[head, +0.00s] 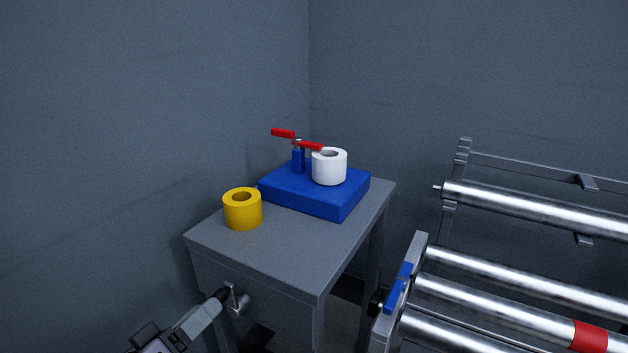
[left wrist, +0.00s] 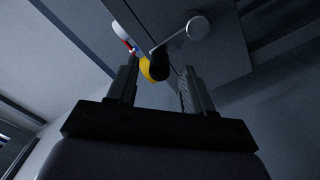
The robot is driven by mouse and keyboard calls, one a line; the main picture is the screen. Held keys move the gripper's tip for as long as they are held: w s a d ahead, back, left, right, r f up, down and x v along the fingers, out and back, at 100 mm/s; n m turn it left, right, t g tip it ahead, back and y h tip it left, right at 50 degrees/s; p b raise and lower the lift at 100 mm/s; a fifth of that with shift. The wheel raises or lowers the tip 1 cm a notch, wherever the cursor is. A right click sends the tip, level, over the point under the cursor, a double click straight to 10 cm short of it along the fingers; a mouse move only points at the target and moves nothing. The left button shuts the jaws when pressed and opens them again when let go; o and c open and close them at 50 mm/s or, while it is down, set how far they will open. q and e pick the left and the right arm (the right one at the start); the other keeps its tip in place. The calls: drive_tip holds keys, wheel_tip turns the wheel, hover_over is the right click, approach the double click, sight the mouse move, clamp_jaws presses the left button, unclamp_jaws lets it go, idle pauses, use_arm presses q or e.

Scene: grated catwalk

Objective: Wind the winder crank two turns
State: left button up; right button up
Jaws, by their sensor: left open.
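A crank with a metal arm and a dark grip (head: 224,294) sits on the front face of a grey table (head: 250,262). In the left wrist view its dark grip (left wrist: 158,66) points toward me, and its metal arm runs up right to a round hub (left wrist: 198,27). My left gripper (head: 211,306) comes in from the lower left, close to the grip. In the left wrist view its two fingers are apart, with the grip appearing between their tips; contact cannot be told. My right gripper is not in view.
A roller conveyor (head: 510,290) stands at right. Grey walls close off the left and back.

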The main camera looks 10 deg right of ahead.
use_arm(q)
drive_tip(key=p+v, duration=0.2)
drive_tip(key=v, duration=0.4)
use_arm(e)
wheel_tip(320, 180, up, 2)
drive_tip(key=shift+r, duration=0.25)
use_arm(q)
drive_tip(key=shift+s, duration=0.1)
drive_tip(key=s+a+f+m+g+y, duration=0.2)
drive_tip(key=s+f+m+g+y, duration=0.15)
drive_tip(key=s+f+y, duration=0.75)
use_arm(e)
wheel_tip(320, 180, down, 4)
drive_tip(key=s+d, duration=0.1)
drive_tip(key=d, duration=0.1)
use_arm(q)
drive_tip(key=s+a+r+h+p, duration=0.2)
drive_tip(key=r+p, duration=1)
drive_tip(key=p, duration=0.7)
drive_tip(key=shift+s+a+p, duration=0.2)
drive_tip(key=shift+s+p, duration=0.15)
drive_tip(key=shift+s, duration=0.55)
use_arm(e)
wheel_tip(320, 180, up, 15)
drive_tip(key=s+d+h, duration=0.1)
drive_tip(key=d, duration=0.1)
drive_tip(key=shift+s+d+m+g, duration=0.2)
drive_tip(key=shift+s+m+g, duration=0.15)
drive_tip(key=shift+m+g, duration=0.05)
